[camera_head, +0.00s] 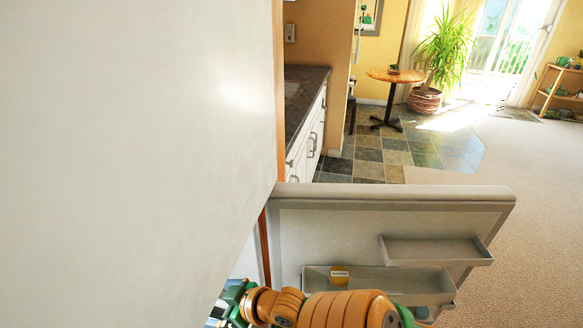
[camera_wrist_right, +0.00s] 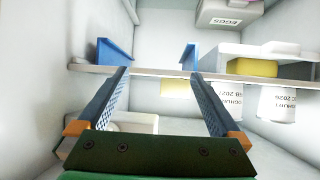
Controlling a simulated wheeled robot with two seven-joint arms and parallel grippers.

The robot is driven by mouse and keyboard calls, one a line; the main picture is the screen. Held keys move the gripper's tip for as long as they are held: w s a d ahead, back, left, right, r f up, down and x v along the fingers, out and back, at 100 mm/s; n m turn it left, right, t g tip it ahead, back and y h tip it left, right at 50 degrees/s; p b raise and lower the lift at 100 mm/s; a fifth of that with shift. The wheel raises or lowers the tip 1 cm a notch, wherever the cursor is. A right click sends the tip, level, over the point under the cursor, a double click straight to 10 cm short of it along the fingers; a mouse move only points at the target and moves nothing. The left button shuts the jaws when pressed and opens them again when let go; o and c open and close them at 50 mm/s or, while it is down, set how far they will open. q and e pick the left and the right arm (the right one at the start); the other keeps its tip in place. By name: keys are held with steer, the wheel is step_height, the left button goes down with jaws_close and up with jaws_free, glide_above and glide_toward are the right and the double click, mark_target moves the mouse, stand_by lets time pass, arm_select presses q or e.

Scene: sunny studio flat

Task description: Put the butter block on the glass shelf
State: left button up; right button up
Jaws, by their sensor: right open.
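My right gripper (camera_wrist_right: 158,74) is open in the right wrist view, with no object between its fingers, at the front edge of a pale shelf (camera_wrist_right: 150,73) inside the fridge. Blue pieces show above the edge in line with the fingers; I cannot tell if they are fingertips or reflections. A yellow block (camera_wrist_right: 252,68) lies on the right, against a white structure. Another yellow patch (camera_wrist_right: 178,88) shows under the shelf edge. I cannot tell which is the butter block. In the head view my right arm reaches behind the fridge side. My left gripper is not in view.
A grey egg box (camera_wrist_right: 228,13) is at the upper right. White labelled containers (camera_wrist_right: 276,103) show below the shelf. The open fridge door (camera_head: 340,235) has racks, with a yellow-lidded jar (camera_head: 339,275) in one. A large pale panel (camera_head: 130,150) fills the head view's left.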

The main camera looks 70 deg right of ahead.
steer(key=s+a+f+g, duration=0.1)
steer(key=s+f+g, duration=0.1)
steer(key=s+f, duration=0.5)
steer(key=s+a+f+g, duration=0.1)
steer(key=s+f+g, duration=0.2)
steer(key=f, duration=0.7)
steer(key=s+a+f+g, duration=0.1)
steer(key=s+f+g, duration=0.1)
steer(key=s+f, duration=0.5)
steer(key=s+a+f+n+g, duration=0.2)
steer(key=s+a+f+g, duration=0.2)
steer(key=s+f, duration=0.3)
steer(key=shift+s+a, duration=0.75)
steer(key=shift+s, duration=0.4)
steer(key=shift+s, duration=0.1)
